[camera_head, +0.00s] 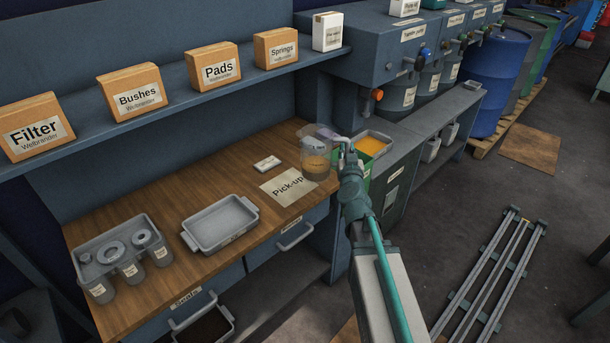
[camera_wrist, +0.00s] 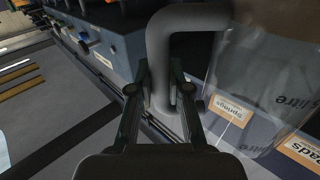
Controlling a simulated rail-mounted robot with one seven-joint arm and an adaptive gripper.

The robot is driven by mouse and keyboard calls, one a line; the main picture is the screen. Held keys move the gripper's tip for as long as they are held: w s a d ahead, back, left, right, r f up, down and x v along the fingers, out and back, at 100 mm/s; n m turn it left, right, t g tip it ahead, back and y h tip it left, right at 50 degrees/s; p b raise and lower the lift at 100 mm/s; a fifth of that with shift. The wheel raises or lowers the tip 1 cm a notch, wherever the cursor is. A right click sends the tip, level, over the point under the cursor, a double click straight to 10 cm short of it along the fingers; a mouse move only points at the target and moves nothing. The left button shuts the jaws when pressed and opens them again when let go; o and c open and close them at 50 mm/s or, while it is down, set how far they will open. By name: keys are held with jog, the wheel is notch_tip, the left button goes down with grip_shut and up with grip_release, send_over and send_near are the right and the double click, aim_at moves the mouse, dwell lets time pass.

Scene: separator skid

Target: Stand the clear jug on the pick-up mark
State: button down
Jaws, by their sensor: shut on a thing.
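The clear jug (camera_head: 317,164) has some amber liquid low inside it and looks upright in the head view. It is over the right end of the wooden bench, just beyond the right edge of the pick-up mark (camera_head: 288,187), a pale sheet lettered "Pick-up". I cannot tell whether its base touches the bench. My gripper (camera_head: 344,150) is at the jug's right side. In the wrist view, my gripper (camera_wrist: 160,95) is shut on the jug's grey handle, and the clear wall of the jug (camera_wrist: 265,75) fills the right side.
A grey tray (camera_head: 221,224) and a tray of parts and jars (camera_head: 118,250) stand left on the bench. A small white labelled item (camera_head: 267,163) lies behind the mark. A shelf (camera_head: 180,95) with boxes hangs above. A tray of orange liquid (camera_head: 371,145) is right of the jug.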

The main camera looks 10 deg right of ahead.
jog(key=w+a+f, duration=0.1)
jog(key=w+a, duration=0.1)
jog(key=a, duration=0.1)
jog(key=w+a+f, duration=0.1)
jog(key=a, duration=0.1)
jog(key=shift+w+a+f, duration=0.1)
jog(key=shift+w+f, duration=0.25)
jog(key=shift+w, duration=0.05)
jog(key=a+f, duration=0.1)
jog(key=w+a+f, duration=0.1)
jog(key=f, duration=0.1)
jog(key=w+a+f+b, duration=0.1)
jog(key=shift+a+f, duration=0.1)
jog(key=shift+f, duration=0.25)
jog(key=shift+w+a+f, duration=0.15)
jog(key=shift+a+f, duration=0.05)
jog(key=shift+f, duration=0.15)
jog(key=f, duration=0.2)
jog(key=f+b, duration=0.1)
jog(key=shift+w+a+f, duration=0.15)
jog(key=shift+a+f, duration=0.15)
jog(key=shift+f, duration=0.05)
jog(key=shift+f, duration=0.15)
jog(key=c, duration=1.1)
grip_release()
